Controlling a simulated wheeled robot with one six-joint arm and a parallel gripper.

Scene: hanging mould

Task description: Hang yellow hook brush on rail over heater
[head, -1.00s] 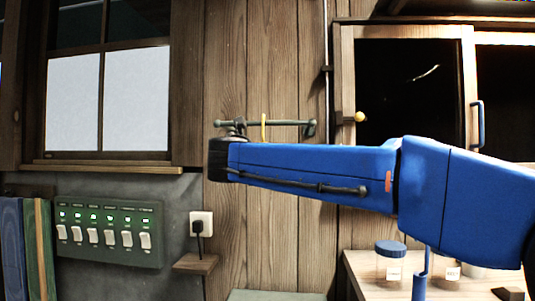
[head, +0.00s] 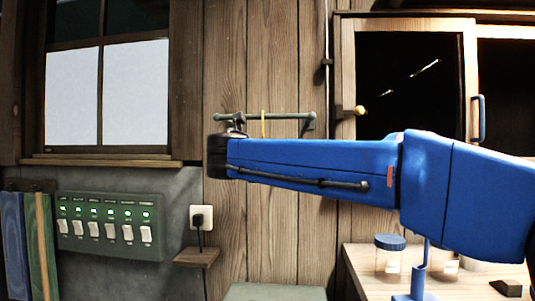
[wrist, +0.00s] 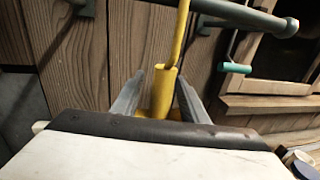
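The yellow hook brush (wrist: 163,92) stands upright between the two fingers of my gripper (wrist: 161,90) in the wrist view. The fingers lie close on both sides of its thick handle and look shut on it. Its thin wire hook rises to the green rail (wrist: 240,12) and crosses in front of it. In the head view the yellow hook (head: 263,124) shows at the rail (head: 285,117), its top slightly above the bar. Whether the hook bears on the rail is unclear. My forearm hides the brush below; the heater cannot be made out.
A teal-ended hook item (wrist: 235,67) hangs right of the brush in the wrist view. In the head view a switch box (head: 110,225) and socket (head: 201,217) are on the left wall. A jar (head: 389,255) stands on the bench (head: 363,272) at right.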

